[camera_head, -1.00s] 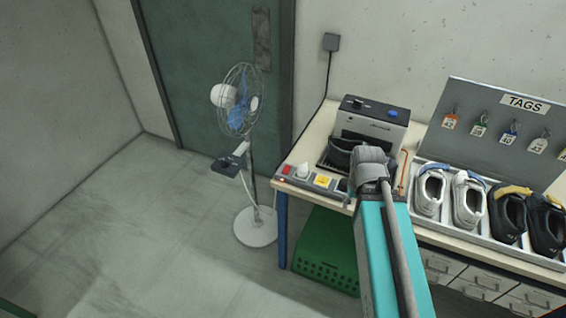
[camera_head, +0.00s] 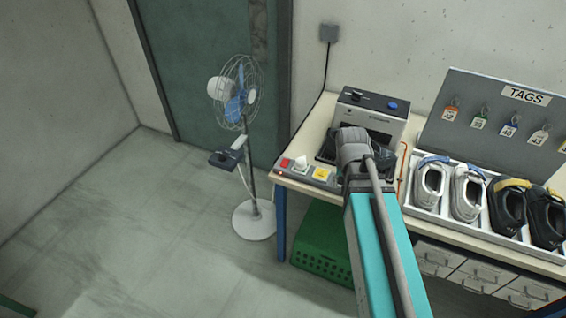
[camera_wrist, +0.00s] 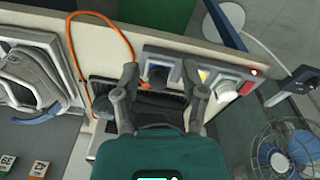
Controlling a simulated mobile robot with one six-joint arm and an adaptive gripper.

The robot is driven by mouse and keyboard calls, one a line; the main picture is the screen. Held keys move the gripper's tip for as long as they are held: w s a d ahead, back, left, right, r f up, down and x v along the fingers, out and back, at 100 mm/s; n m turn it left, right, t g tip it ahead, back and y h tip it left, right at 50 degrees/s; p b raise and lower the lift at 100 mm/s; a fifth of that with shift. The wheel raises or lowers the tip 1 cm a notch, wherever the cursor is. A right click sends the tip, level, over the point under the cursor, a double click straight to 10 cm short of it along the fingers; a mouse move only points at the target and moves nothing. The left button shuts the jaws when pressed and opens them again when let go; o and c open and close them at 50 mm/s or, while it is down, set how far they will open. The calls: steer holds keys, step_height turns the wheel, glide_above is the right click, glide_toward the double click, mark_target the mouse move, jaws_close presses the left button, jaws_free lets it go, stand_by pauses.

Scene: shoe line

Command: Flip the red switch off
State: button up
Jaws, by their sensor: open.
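The red switch (camera_head: 285,163) sits at the left end of a grey power strip (camera_head: 309,177) on the table's front left corner. In the wrist view, the red switch (camera_wrist: 247,88) is at the right end of the strip, next to a small glowing red light. A white plug (camera_head: 301,165), a yellow piece (camera_head: 321,174) and a black plug (camera_wrist: 157,77) are along the strip. My gripper (camera_wrist: 160,72) is open and empty, its fingertips near the black-plug end, apart from the red switch. In the head view my wrist hides the fingers.
A grey machine (camera_head: 370,117) stands behind my gripper. An orange cable (camera_wrist: 133,50) loops beside it. A shoe tray (camera_head: 425,212) and tag board (camera_head: 495,125) are to the right. A fan (camera_head: 236,95) stands left of the table; a green crate (camera_head: 322,245) is below.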

steer(key=w+a+m+t+b, duration=0.1)
steer(key=w+a+m+t, duration=0.1)
steer(key=w+a, duration=0.85)
steer(key=m+t+h+b, duration=0.1)
steer(key=t, duration=0.1)
glide_toward(285, 163)
steer(key=w+d+v, duration=0.1)
steer(key=v, duration=0.4)
steer(key=shift+s+a+r, duration=0.15)
steer(key=shift+a+r, duration=0.15)
steer(key=shift+a, duration=0.3)
steer(key=shift+f, duration=0.2)
steer(key=b+x, duration=0.8)
steer(key=x, duration=0.1)
steer(key=b+x, duration=0.4)
steer(key=shift+s+d+f+b, duration=0.1)
steer(key=shift+s+f+b, duration=0.1)
steer(key=shift+f+b, duration=0.15)
steer(key=shift+r, duration=0.1)
